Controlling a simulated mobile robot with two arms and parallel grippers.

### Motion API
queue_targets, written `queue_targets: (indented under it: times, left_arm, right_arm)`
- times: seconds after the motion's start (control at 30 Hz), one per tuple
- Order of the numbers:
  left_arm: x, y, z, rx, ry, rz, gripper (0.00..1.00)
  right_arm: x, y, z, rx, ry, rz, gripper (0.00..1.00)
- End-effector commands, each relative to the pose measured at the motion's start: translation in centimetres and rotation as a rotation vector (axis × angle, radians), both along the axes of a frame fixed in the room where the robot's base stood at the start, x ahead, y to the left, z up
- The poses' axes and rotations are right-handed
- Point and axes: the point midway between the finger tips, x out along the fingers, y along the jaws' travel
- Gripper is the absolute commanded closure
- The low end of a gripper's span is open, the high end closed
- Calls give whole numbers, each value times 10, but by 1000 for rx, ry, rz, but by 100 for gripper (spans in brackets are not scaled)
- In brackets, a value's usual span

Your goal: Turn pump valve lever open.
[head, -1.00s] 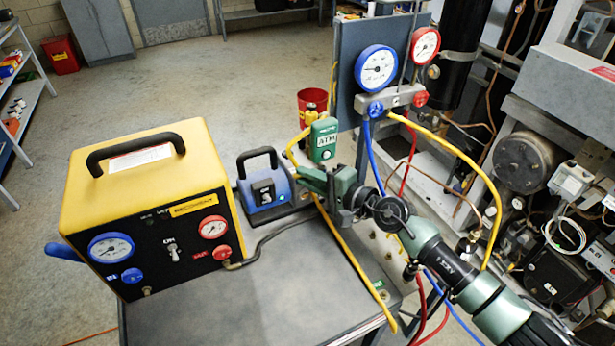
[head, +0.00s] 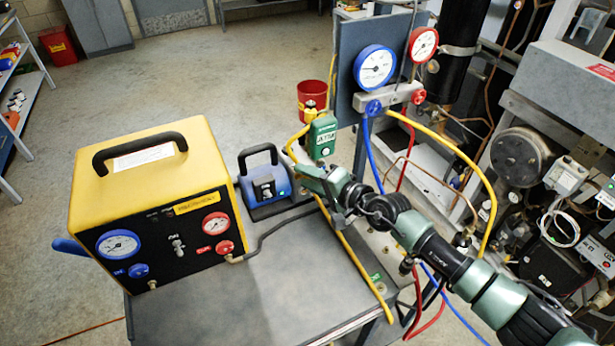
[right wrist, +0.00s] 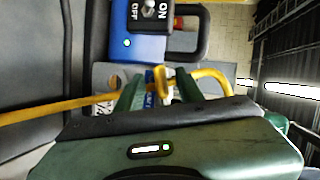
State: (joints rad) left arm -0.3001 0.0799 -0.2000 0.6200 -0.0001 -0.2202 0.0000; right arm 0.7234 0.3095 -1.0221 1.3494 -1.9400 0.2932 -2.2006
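My right gripper (head: 306,176) is over the cart just right of the pump. In the right wrist view its two green fingers (right wrist: 158,92) are apart. A short yellow piece (right wrist: 159,80), perhaps the valve lever, shows between them; I cannot tell whether they touch it. The yellow hose (right wrist: 60,105) runs past the fingers on both sides. My left gripper is not in view.
The yellow unit (head: 150,170) with gauges fills the cart's left side. A green ATM-labelled device (head: 322,138) stands behind my right gripper. A gauge manifold (head: 390,97) with hoses is behind and right. The cart's front top (head: 250,290) is clear.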

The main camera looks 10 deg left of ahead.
Motion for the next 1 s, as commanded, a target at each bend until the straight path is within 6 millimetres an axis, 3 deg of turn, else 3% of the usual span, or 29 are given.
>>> queue_targets:
  times: [0.17,0.6,0.97,1.0]
  left_arm:
    - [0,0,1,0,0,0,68]
    - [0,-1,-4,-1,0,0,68]
    - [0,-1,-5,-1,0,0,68]
    - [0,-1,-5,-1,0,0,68]
  right_arm:
    - [-4,-6,2,1,-1,0,63]
    - [-40,-56,18,-1,-1,-1,63]
    - [-44,-61,21,1,1,0,63]
    - [-44,-61,21,3,2,-1,74]
